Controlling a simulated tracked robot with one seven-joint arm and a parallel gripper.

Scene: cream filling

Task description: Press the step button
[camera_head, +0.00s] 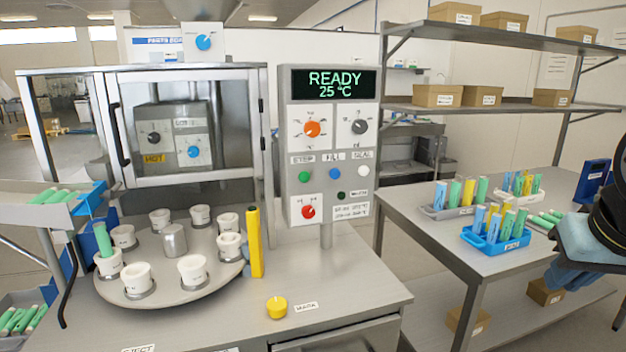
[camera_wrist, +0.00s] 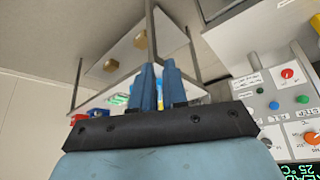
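The step button is the green button (camera_head: 304,177) under the STEP label on the grey control panel (camera_head: 292,218), left of the blue button (camera_head: 334,174) and white button (camera_head: 363,171). The panel's screen reads READY 25 °C. In the wrist view the panel is upside down at the right, with the green button (camera_wrist: 302,99) clear of my fingers. My gripper (camera_head: 556,277) is at the right edge of the head view, far from the panel.
A turntable (camera_head: 172,291) with several white cups stands left of the panel. A yellow upright post (camera_head: 255,243) and a yellow knob-like item (camera_head: 277,307) are in front. The right table (camera_head: 400,205) holds racks of coloured tubes. The space before the panel is free.

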